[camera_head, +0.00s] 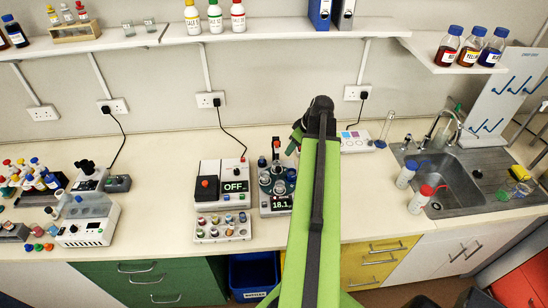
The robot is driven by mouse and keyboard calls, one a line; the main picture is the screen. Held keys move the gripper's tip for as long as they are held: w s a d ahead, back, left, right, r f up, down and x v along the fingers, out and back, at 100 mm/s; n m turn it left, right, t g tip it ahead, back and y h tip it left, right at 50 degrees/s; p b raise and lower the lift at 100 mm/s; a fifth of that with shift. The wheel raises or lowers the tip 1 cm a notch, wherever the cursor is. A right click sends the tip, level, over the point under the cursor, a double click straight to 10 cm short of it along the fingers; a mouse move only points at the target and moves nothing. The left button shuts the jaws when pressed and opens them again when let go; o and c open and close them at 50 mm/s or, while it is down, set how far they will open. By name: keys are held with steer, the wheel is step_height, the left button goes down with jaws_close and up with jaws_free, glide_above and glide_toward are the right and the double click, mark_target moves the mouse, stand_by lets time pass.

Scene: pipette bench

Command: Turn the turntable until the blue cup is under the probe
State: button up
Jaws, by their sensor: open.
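The turntable (271,192) appears to be the small round carrier with several cups, standing on a device near the middle of the bench. The device has a dark display (281,203) reading about 18.1. An upright probe (276,148) with a reddish top stands at the back of the carrier. The cups are too small to tell which one is blue or which is under the probe. My green arm rises just right of the device and covers part of its right side. My gripper does not show; the arm may hide it.
Left of the device stand a box with an OFF display (235,187) and a rack of small capped vials (222,227). Bare bench lies left of the OFF box.

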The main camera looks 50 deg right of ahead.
mark_target(279, 168)
steer(key=b+x, duration=1.5)
steer(key=x, duration=0.1)
steer(key=shift+f+b, duration=0.4)
steer(key=shift+f, duration=0.05)
steer(key=shift+w+a+f+b, duration=0.1)
steer(key=shift+w+f+b, duration=0.1)
steer(key=shift+f+b, duration=0.15)
steer(key=shift+r, duration=0.1)
steer(key=shift+c, duration=0.5)
jaws_close()
